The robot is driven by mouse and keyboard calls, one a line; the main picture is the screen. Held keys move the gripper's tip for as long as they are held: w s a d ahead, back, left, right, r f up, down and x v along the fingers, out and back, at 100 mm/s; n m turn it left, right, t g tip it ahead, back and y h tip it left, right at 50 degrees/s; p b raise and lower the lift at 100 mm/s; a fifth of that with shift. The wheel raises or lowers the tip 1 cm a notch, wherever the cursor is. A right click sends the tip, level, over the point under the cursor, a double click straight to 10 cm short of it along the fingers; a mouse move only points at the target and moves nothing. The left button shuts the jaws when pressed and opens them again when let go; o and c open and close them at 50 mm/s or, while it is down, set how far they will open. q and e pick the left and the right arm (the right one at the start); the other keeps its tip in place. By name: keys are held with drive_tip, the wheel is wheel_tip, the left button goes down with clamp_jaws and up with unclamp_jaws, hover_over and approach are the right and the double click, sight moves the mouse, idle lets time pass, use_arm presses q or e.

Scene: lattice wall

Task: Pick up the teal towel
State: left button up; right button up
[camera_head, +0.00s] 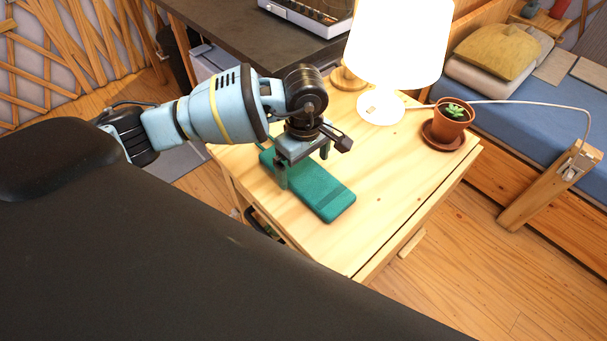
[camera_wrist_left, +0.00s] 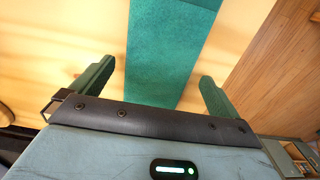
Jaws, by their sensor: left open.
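The teal towel (camera_head: 322,189) lies folded flat in a long strip on the wooden bedside table (camera_head: 400,190). It also shows in the left wrist view (camera_wrist_left: 170,55), running lengthwise between the fingers. My left gripper (camera_head: 303,168) is over the towel's far half, pointing down. It is open, with one finger on each side of the towel in the left wrist view (camera_wrist_left: 155,88). Nothing is held. I cannot tell how high the fingertips are above the tabletop. The arm and gripper hide part of the towel's far end. My right gripper is not in view.
A lit lamp (camera_head: 393,50) stands behind the gripper, and a potted plant (camera_head: 451,115) on a saucer is at the table's right corner. A dark counter (camera_head: 240,30) is at the back left. A bed (camera_head: 540,100) is at the right. The table's front right is clear.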

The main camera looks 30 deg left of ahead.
use_arm(q)
drive_tip(key=shift+f, duration=1.1)
drive_tip(key=c, duration=0.9)
drive_tip(key=shift+r, duration=0.1)
